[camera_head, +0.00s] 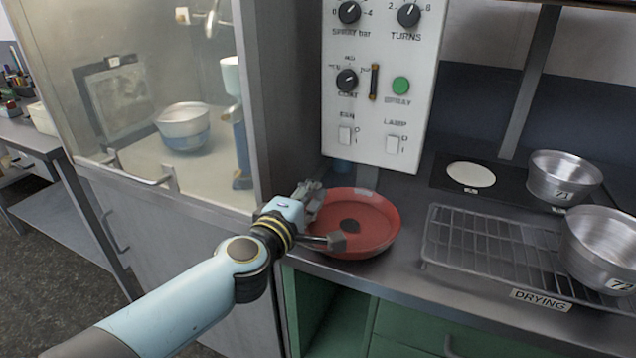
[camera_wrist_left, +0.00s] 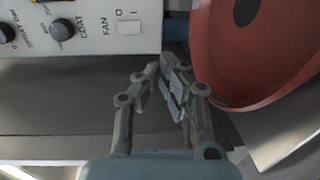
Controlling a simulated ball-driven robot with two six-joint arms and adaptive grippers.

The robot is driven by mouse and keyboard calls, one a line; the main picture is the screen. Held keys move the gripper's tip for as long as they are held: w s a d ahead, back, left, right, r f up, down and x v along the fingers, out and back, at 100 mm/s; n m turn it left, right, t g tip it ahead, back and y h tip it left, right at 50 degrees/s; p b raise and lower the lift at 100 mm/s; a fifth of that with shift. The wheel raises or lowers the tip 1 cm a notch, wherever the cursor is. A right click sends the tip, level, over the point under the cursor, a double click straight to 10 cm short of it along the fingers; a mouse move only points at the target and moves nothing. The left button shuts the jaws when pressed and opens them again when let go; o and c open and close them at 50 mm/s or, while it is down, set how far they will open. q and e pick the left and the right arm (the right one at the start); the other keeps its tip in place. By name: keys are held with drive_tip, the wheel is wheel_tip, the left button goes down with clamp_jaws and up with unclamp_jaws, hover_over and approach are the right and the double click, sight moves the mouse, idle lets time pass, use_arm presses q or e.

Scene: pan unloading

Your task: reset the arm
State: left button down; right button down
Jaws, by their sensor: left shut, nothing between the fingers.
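My left gripper (camera_head: 310,190) is at the left rim of a red round pan (camera_head: 378,235) on the grey counter. In the left wrist view my left gripper (camera_wrist_left: 168,80) has its fingers together with nothing between them. The red pan (camera_wrist_left: 262,55) lies to the right of the fingers there, and I cannot tell whether they touch it. The pan has a dark round patch in its middle. My right gripper is in neither view.
A white control panel (camera_head: 382,120) with knobs and switches stands behind the pan. A glass-fronted booth (camera_head: 160,150) is at the left, holding a metal pot (camera_head: 184,122). A drying rack (camera_head: 490,245) and metal pots (camera_head: 565,177) stand on the right.

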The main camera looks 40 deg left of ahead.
use_arm(q)
drive_tip(key=shift+s, duration=0.15)
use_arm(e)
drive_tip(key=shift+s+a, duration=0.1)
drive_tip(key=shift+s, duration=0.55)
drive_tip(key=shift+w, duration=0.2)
